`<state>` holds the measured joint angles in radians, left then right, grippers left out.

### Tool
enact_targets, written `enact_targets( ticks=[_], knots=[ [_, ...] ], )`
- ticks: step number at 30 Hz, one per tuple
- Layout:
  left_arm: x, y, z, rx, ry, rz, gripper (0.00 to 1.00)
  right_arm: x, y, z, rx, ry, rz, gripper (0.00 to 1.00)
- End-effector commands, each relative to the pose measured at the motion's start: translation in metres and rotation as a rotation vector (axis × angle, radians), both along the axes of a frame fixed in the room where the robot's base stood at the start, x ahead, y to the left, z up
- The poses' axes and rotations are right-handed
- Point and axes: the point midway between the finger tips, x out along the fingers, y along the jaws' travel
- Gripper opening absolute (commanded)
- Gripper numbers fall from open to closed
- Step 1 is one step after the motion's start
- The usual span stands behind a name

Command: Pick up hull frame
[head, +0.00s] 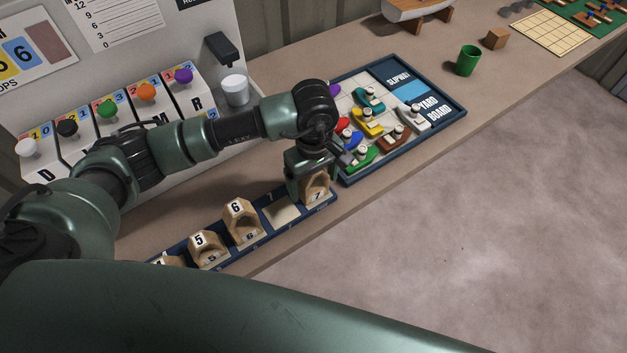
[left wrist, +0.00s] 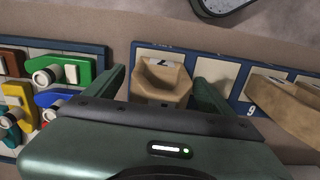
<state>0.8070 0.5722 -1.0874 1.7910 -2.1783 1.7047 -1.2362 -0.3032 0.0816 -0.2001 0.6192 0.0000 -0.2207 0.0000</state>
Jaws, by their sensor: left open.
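A wooden hull frame marked 7 (head: 317,196) stands upright at the right end of the blue rack (head: 244,255). My left gripper (head: 309,180) is directly over it, pointing down. My right gripper is not in view.
An empty rack slot (head: 281,213) lies between frames 6 and 7. The slipway yard board (head: 447,94) with several coloured boats is close to the right of my left gripper. A green cup (head: 467,60) and a wooden block (head: 495,38) stand farther back.

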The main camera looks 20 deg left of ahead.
Motion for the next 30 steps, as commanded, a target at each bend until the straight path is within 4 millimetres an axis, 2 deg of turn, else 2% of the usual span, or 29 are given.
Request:
enact_targets(
  ticks=[4,11,14,19,30],
  knots=[
    [-0.001,0.0,-0.015,-0.001,0.002,0.001,0.84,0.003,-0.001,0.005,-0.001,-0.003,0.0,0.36],
    [0.0,0.0,-0.017,-0.001,-0.002,-0.001,0.84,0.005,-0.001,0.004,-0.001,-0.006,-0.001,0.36],
    [0.0,0.0,-0.017,-0.001,-0.002,0.0,0.61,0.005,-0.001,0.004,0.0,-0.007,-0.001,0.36],
    [0.0,0.0,-0.017,-0.001,-0.002,0.0,0.14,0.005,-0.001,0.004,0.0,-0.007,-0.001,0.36],
    [0.001,0.0,-0.011,-0.001,-0.003,0.001,0.12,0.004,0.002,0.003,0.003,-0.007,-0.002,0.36]
  ],
)
